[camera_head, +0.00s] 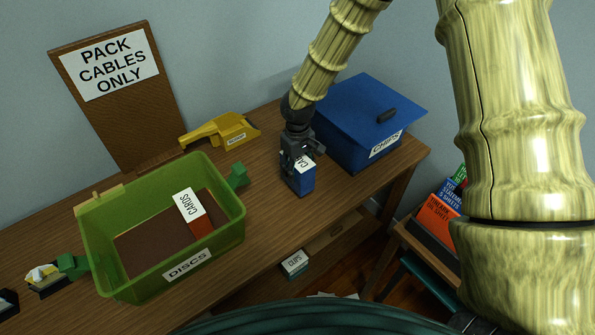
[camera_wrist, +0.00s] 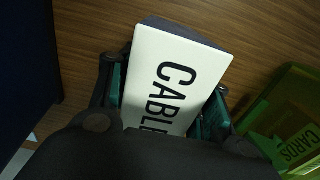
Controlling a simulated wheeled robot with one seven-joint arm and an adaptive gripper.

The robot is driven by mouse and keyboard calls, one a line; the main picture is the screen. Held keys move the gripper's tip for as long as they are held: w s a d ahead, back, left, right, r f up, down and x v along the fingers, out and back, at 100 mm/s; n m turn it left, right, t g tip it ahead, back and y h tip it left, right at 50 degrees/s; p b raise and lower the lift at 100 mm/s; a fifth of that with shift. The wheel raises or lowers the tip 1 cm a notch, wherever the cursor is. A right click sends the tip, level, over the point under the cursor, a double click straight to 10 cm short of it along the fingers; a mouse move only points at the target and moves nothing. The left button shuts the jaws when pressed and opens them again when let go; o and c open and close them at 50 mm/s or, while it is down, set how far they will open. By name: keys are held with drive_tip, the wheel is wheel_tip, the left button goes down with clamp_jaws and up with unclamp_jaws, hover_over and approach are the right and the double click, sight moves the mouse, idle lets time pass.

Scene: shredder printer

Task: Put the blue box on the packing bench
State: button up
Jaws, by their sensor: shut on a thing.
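A small blue box (camera_head: 303,181) with a white top lettered "CABLE…" is between the fingers of my gripper (camera_head: 299,155). In the wrist view the fingers (camera_wrist: 165,100) press on both sides of the box (camera_wrist: 180,62). It looks upright, with its base at or just above the wooden bench (camera_head: 270,235); I cannot tell if it touches. A sign (camera_head: 110,65) reading "PACK CABLES ONLY" stands at the back of the bench. A larger blue lidded box (camera_head: 355,110) stands on the bench just right of my gripper.
A green bin (camera_head: 95,240) labelled "DISCS" stands left on the bench, holding a white-topped red "CARDS" box (camera_head: 199,222). A yellow tool (camera_head: 228,130) lies behind. A "CLIPS" box (camera_head: 295,262) sits lower down. Bare bench lies between bin and gripper.

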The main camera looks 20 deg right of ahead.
drive_tip(key=shift+f, duration=1.25)
drive_tip(key=shift+f, duration=0.1)
drive_tip(key=o, duration=1.1)
wheel_tip(320, 180, up, 12)
drive_tip(key=shift+r+b, duration=0.1)
drive_tip(key=shift+b, duration=0.4)
